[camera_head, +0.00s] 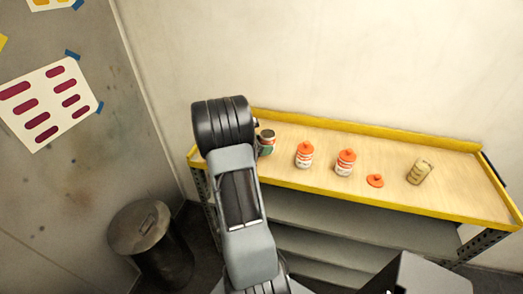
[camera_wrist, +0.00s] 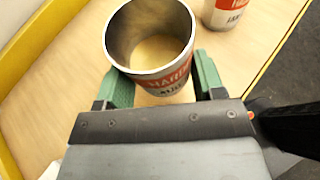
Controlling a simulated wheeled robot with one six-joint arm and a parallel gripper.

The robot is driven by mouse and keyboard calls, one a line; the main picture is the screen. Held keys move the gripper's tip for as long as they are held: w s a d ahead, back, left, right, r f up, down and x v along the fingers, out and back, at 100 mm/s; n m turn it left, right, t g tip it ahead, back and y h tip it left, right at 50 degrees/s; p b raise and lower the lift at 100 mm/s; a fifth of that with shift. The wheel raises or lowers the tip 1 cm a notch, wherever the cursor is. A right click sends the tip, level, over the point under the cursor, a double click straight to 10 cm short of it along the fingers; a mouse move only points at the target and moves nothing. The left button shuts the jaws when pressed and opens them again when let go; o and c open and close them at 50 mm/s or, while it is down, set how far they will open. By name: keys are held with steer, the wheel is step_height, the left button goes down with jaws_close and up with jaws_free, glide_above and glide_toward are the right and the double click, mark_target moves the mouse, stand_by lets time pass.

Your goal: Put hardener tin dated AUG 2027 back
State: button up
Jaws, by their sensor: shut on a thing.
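In the wrist view, my gripper (camera_wrist: 160,92) has its green fingers on either side of an open-topped metal tin (camera_wrist: 168,77), shut on it. The tin has a red and white label; part of a word like "HARDENER" shows, with smaller dark text below that I cannot read surely. Its inside looks tan at the bottom. I cannot tell whether it touches the wood. In the head view, the tin (camera_head: 266,137) shows at the left end of the bench, partly hidden by my arm. A second red-and-white labelled tin (camera_wrist: 226,14) is cut off at the wrist view's top edge.
The wooden bench top (camera_head: 325,174) has a yellow rim. Two orange-topped containers (camera_head: 305,155) (camera_head: 345,163), a flat orange lid (camera_head: 375,181) and a tan container (camera_head: 420,172) stand along it. A lidded bin (camera_head: 148,240) is on the floor at left. Bare wood lies between the items.

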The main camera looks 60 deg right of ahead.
mark_target(261, 158)
steer(key=shift+w+d+f, duration=0.15)
steer(key=shift+w+f, duration=0.1)
steer(key=shift+f, duration=0.05)
steer(key=f, duration=0.1)
steer(key=f+p, duration=0.1)
steer(key=shift+w+d+f, duration=0.15)
steer(key=shift+w+f, duration=0.05)
steer(key=shift+f, duration=0.6)
steer(key=shift+f, duration=0.15)
steer(key=o, duration=1)
